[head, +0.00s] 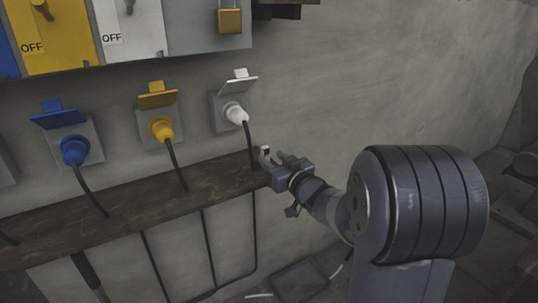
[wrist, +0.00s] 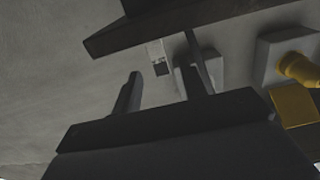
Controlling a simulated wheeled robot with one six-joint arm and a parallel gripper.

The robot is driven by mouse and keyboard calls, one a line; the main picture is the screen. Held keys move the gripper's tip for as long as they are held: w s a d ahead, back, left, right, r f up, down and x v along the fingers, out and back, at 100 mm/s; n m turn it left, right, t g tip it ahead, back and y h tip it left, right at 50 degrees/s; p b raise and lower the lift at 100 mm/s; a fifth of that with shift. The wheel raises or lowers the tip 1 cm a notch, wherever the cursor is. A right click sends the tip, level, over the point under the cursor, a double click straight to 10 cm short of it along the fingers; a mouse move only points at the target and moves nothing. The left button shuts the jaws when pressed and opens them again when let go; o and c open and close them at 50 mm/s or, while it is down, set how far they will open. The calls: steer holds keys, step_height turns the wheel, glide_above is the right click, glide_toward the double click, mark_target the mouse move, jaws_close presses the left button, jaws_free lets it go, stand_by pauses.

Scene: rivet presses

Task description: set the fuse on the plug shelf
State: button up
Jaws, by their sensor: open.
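A small pale block with a dark patch, which looks like the fuse (wrist: 158,57), appears at the plug shelf (wrist: 165,27) edge in the wrist view. In the head view the pale fuse (head: 265,150) is at the right end of the brown plug shelf (head: 130,208) and looks upright. My gripper (head: 274,158) is at that end of the shelf, just right of the fuse. In the wrist view my gripper (wrist: 162,68) has its two fingers spread apart, with the fuse seen in the gap between them. Whether the fuse touches a finger or the shelf is unclear.
White (head: 235,112), yellow (head: 161,128) and blue (head: 75,150) plugs sit in wall sockets above the shelf, their cables hanging down across it. A switch panel (head: 180,30) is higher up. Bare wall lies to the right.

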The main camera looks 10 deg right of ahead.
steer(key=p+v, duration=0.1)
steer(key=v, duration=0.7)
steer(key=shift+s, duration=0.4)
